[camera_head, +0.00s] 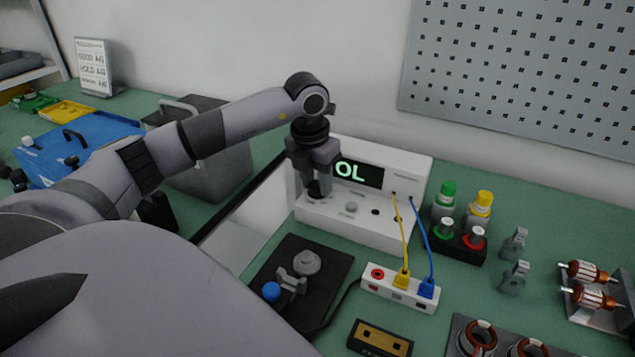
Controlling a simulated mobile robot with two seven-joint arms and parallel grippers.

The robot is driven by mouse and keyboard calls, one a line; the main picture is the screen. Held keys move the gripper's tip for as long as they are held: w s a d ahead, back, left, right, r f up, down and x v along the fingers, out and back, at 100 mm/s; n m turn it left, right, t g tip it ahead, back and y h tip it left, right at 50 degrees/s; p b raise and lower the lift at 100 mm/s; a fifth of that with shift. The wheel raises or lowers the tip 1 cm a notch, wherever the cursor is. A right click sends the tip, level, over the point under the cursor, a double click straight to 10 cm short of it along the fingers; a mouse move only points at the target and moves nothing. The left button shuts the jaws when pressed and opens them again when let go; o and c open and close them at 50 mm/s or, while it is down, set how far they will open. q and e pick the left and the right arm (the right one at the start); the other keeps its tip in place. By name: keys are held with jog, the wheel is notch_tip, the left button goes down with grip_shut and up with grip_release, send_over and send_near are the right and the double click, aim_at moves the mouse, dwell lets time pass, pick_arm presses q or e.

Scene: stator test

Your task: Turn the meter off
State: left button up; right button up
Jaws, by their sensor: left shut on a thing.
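The meter (405,165) is a white bench box against the back wall. Its dark display (358,173) is lit and reads "OL" in green. My left gripper (318,188) points down at the left end of the meter's front. It is shut on a dark knob there, which the fingers mostly hide. A small round grey button (351,207) is to the right of the gripper on the same front. A yellow and a blue lead run from the meter to a white terminal block (384,288). My right gripper is not in view.
A black fixture (330,262) with a blue-ended clamp lies in front of the meter. Green and yellow bottles (480,208) stand to its right. Copper-wound parts (592,297) lie at far right. A grey bin (215,165) and blue box (100,135) stand left.

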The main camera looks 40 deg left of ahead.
aim_at(316, 184)
pick_arm(q)
jog(key=n+y+p, duration=0.1)
jog(key=n, duration=0.4)
jog(key=shift+r, duration=0.1)
jog(key=shift+a+n+g+p, duration=0.2)
jog(key=shift+n+g+p, duration=0.3)
jog(key=shift+n, duration=1.2)
jog(key=o, duration=0.8)
jog(key=shift+d, duration=0.1)
notch_tip(316, 184, up, 6)
jog(key=p, duration=0.5)
